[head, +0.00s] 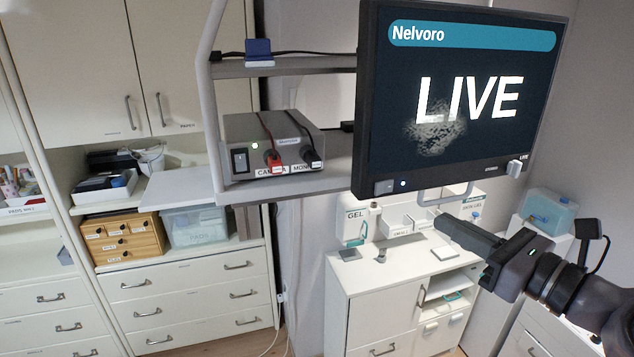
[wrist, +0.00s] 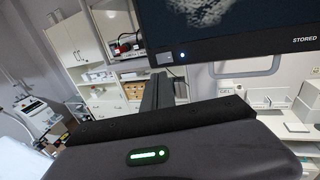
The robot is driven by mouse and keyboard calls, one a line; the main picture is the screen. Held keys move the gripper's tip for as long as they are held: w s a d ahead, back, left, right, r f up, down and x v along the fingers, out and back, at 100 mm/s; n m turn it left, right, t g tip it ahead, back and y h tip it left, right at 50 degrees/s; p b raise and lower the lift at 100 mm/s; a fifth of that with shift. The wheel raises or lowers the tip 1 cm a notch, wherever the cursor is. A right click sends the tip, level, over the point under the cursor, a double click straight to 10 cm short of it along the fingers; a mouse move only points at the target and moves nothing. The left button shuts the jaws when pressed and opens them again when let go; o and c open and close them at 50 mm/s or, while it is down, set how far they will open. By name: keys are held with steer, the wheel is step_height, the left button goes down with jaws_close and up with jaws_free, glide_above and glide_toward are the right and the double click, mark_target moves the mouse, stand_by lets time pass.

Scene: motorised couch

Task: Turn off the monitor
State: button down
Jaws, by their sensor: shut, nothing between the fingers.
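The monitor (head: 462,95) hangs at the upper right in the head view. Its screen is lit and reads "Nelvoro" and "LIVE" over a grey image. A small grey button (head: 384,187) sits at the left end of its lower bezel, beside a lit indicator light (head: 403,183). In the wrist view the button (wrist: 164,58) and the glowing light (wrist: 182,54) show just above the fingers. My gripper (head: 441,223) is shut and empty. It appears below the monitor's lower edge in the head view, pointing left. I cannot tell its exact distance from the button.
A handle (head: 445,194) hangs under the monitor. A grey control box (head: 272,145) with cables stands on the shelf at left. A white cabinet (head: 383,290) with bottles and boxes stands below.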

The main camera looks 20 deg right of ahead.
mark_target(380, 188)
steer(key=p+x, duration=0.3)
steer(key=x, duration=0.9)
steer(key=shift+w+a+r+p, duration=0.1)
steer(key=shift+w+p, duration=0.05)
steer(key=shift+p, duration=0.2)
steer(key=shift+w, duration=0.15)
steer(key=shift+a, duration=0.1)
